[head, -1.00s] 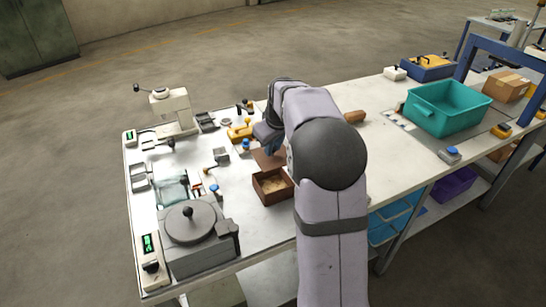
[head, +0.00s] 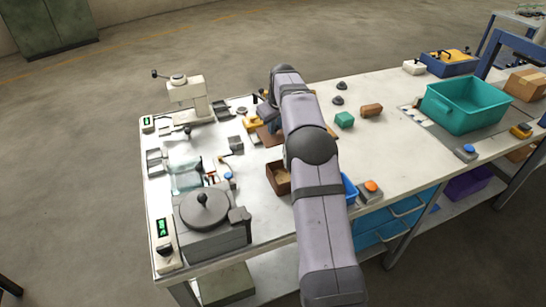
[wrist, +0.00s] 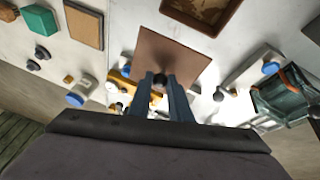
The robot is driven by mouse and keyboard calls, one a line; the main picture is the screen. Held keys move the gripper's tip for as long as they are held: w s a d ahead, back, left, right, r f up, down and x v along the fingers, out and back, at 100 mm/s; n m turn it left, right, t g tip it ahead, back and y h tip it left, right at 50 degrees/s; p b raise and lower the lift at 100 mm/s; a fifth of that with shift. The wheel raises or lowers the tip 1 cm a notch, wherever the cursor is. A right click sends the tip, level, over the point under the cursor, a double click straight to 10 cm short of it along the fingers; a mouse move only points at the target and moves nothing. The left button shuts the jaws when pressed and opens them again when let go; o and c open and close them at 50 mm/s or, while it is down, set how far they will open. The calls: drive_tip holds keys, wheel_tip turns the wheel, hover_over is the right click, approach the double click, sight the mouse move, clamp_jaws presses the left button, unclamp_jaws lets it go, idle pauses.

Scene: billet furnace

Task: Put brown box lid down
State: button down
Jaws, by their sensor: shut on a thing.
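My gripper (wrist: 160,80) is shut on the dark knob of the brown box lid (wrist: 178,58), a flat square plate. In the head view the lid (head: 267,137) shows as a brown sliver beside my arm, behind the box; the arm hides the rest. I cannot tell whether the lid touches the table.
A yellow device (head: 253,122) stands close to the lid, left of my arm. A green block (head: 344,120), a brown block (head: 371,110) and dark knobs lie to the right. A grey round-topped machine (head: 205,211) stands front left. The table's right middle is mostly clear.

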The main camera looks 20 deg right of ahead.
sight(275, 139)
drive_tip(key=shift+w+a+f, duration=0.1)
drive_tip(key=shift+w+f, duration=0.7)
drive_tip(key=shift+w, duration=0.1)
drive_tip(key=shift+f+p, duration=1.55)
drive_tip(key=shift+f, duration=3.4)
drive_tip(key=shift+f, duration=0.15)
drive_tip(key=c, duration=1.6)
unclamp_jaws()
drive_tip(key=shift+r, duration=0.2)
drive_tip(key=b+v, duration=0.3)
drive_tip(key=v, duration=0.7)
drive_tip(key=shift+b+v, duration=0.3)
drive_tip(key=shift+v, duration=0.65)
